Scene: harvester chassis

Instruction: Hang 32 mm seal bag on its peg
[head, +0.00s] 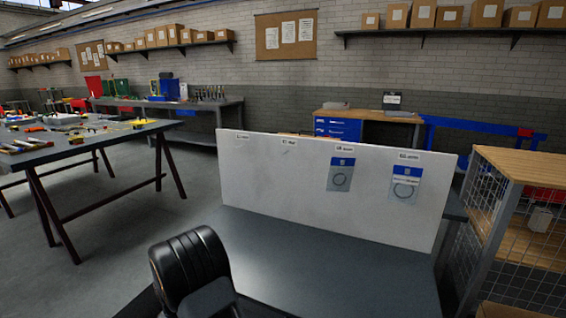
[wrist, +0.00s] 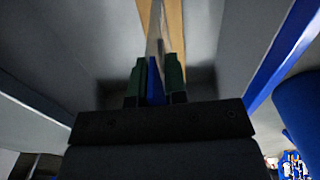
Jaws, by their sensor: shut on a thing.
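In the wrist view my gripper (wrist: 156,82) is shut on a thin bag, seen edge-on, with a blue part (wrist: 155,88) between the green-sided fingers and a pale part beyond; I take it for the seal bag. Its print cannot be read. In the head view the white peg board (head: 255,185) stands at the back of a grey bench. Its two left labels (head: 242,136) and (head: 289,142) have no bag below them; their print is too small to read surely. My gripper and the held bag do not show in the head view.
Two blue-headed bags hang on the board's right half, one at the middle right (head: 340,175) and one farther right (head: 405,183). The grey bench top (head: 310,260) is clear. A wire-mesh shelf unit (head: 525,235) stands at the right. A tool table (head: 75,142) stands left.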

